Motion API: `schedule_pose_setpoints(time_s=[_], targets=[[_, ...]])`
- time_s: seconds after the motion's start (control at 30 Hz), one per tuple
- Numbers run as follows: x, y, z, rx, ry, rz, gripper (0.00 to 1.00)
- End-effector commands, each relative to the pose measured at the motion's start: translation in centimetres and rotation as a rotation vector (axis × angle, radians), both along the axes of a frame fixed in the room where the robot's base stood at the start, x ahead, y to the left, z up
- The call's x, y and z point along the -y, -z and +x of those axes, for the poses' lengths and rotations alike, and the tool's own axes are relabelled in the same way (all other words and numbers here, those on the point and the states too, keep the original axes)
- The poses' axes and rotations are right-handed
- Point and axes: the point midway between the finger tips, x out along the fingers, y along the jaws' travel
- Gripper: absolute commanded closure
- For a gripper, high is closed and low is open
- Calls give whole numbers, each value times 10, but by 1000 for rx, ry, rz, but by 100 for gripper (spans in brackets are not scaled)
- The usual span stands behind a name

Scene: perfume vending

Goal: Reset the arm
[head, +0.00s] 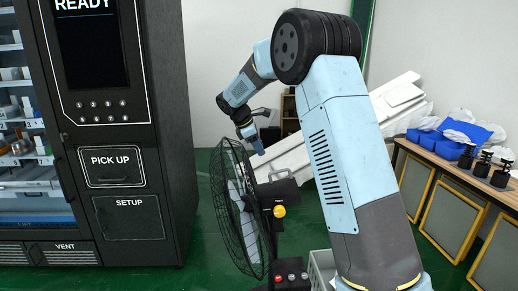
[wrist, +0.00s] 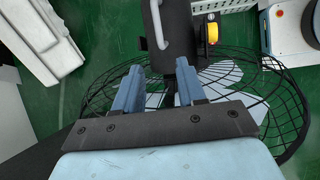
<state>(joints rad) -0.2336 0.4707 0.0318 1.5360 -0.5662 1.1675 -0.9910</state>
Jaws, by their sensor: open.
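My arm is raised and bent in the head view, with its lower link in the middle of the picture. My gripper (head: 256,140) points down above and behind the black fan (head: 243,205). In the wrist view my gripper (wrist: 158,90) shows two blue fingers, spread apart with nothing held between them. The fan's wire cage (wrist: 275,95) lies below the fingers, with its dark motor housing (wrist: 172,40) and yellow knob ahead of them. I cannot tell the exact gap between fingers and fan.
A black vending machine (head: 160,120) stands at the left. At the right a wooden-edged table (head: 450,170) holds blue bins (head: 440,143) and several dark bottles (head: 483,165). A white slanted panel (head: 290,155) lies behind the fan. Green floor (head: 205,255) shows between machine and fan.

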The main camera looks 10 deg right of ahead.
Motion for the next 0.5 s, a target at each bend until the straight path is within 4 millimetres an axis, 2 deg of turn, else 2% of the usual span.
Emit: schedule_pose_setpoints(time_s=[0.17, 0.27, 0.5], targets=[[3, -7, -6, 14, 18, 12, 60], [10, -22, -21, 42, 61, 40, 60], [32, -64, -83, 144, 232, 147, 60]])
